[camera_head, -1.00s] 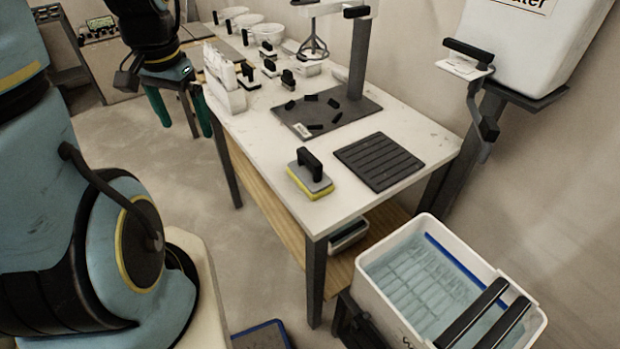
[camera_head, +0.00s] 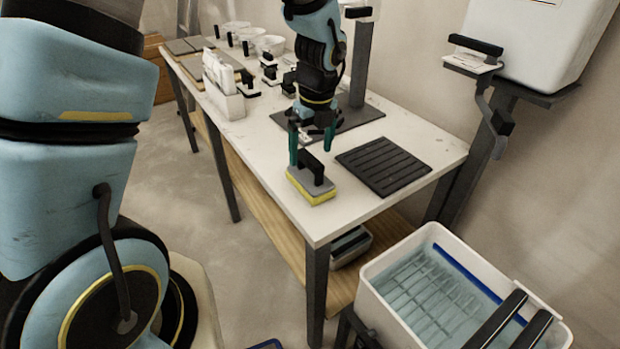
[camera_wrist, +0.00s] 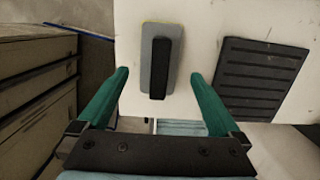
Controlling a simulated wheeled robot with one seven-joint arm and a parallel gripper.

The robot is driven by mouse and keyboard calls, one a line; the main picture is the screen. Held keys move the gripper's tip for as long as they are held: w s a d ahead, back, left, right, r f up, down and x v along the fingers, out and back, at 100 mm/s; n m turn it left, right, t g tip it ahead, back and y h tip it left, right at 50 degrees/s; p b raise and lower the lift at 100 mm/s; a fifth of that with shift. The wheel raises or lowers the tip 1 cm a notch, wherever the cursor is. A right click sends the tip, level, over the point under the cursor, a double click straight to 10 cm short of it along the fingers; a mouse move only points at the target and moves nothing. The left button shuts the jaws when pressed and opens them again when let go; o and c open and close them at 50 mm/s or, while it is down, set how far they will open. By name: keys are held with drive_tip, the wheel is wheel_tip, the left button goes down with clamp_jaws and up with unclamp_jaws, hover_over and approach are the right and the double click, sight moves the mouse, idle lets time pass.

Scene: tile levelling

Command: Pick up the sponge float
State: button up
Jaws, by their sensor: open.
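The sponge float (camera_head: 312,183) has a grey plate, a yellow sponge base and a black handle. It lies on the near end of the white table (camera_head: 352,205). My gripper (camera_head: 311,158) is open and empty, its two green fingers pointing down just above the float. In the wrist view the float (camera_wrist: 148,62) lies ahead of the fingertips, its black handle running lengthwise between the lines of the two fingers. My gripper (camera_wrist: 160,78) does not appear to touch it. Nothing of the float's upper side is hidden in the wrist view.
A dark ribbed mat (camera_head: 382,165) lies to the right of the float. A white tub of water (camera_head: 375,290) with black bars stands off the table's near end. A stand with a dark base (camera_head: 365,115) is behind my gripper. Other floats and bowls (camera_head: 270,45) sit further back.

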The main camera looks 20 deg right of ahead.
sight(309, 174)
drive_tip(key=shift+w+a+f+p, duration=0.15)
drive_tip(key=shift+f+p, duration=0.15)
drive_tip(key=shift+f, duration=0.85)
drive_tip(key=shift+w+d+f+p, duration=0.1)
drive_tip(key=shift+f+p, duration=0.2)
drive_tip(key=shift+f, duration=0.9)
drive_tip(key=shift+w+a+f+p, duration=0.15)
drive_tip(key=shift+f+p, duration=0.15)
drive_tip(key=shift+f, duration=0.85)
drive_tip(key=shift+d, duration=0.1)
drive_tip(key=c, duration=1.3)
drive_tip(key=shift+c, duration=0.2)
